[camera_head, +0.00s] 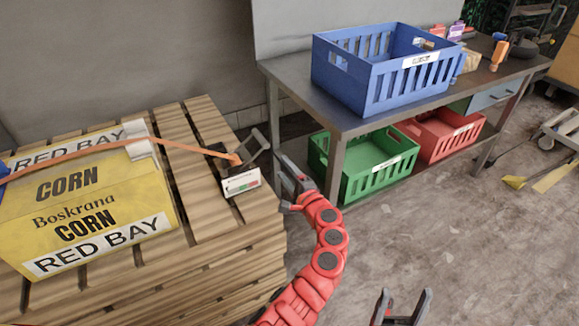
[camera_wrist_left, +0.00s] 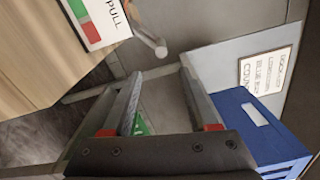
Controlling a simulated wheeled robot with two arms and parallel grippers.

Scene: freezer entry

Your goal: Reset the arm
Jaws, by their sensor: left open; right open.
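My left gripper (camera_head: 292,182) is at the end of the red arm, just right of the wooden pallet's edge. It is open, and its two fingers (camera_wrist_left: 158,78) stand apart with nothing between them in the left wrist view. My right gripper (camera_head: 405,300) is open and empty at the bottom edge of the head view, over the floor. A tag with green and red patches (camera_head: 241,182) lies by a dark metal handle (camera_head: 258,146) on the pallet, left of my left gripper and apart from it. The tag also shows in the left wrist view (camera_wrist_left: 98,20).
A yellow corn box (camera_head: 85,205) under an orange strap (camera_head: 90,148) sits on the pallet (camera_head: 235,245). A metal table (camera_head: 330,122) holds a blue crate (camera_head: 375,85). Green (camera_head: 375,175) and red (camera_head: 440,140) crates stand beneath.

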